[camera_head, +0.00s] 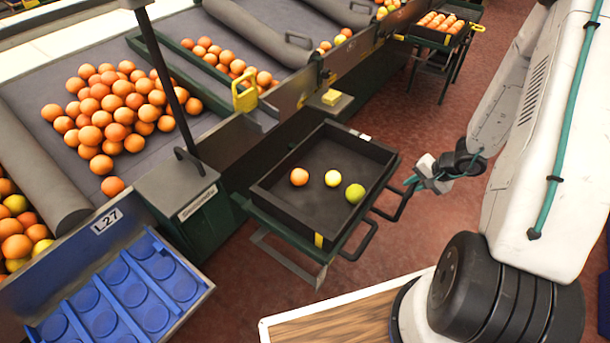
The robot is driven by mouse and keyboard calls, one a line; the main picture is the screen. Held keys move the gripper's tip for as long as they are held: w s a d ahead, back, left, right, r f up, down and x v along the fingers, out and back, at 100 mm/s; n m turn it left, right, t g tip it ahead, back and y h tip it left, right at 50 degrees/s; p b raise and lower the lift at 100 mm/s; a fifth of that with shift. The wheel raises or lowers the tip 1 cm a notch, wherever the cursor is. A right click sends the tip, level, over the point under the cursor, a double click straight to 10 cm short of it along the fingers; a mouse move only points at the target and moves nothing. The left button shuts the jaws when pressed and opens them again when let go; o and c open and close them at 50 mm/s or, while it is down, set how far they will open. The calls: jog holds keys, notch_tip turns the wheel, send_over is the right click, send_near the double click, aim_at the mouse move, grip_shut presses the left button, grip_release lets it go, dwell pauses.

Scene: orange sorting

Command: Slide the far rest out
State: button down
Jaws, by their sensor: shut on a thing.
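The far rest (396,207) is a dark loop-shaped bar that sticks out from the right side of the green stand, under the black tray (285,212). My gripper (412,183) is shut on its outer end, and the teal fingertips hide part of the bar there. The near rest (362,241) is a similar dark loop, sticking out closer to the tray's front corner. An orange, a pale yellow fruit and a yellow-green fruit lie apart in the tray.
A grey sorting table with many oranges (120,105) lies at left. A yellow handle (244,95) stands on its edge. A blue cupped tray (120,295) is at lower left. Red floor (440,235) is open right of the stand; a wooden top (340,322) is at the bottom.

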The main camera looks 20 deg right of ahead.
jog(key=shift+s+d, duration=0.15)
jog(key=shift+d, duration=0.1)
jog(key=c, duration=1)
grip_release()
jog(key=shift+a, duration=0.1)
jog(key=shift+r, duration=3.5)
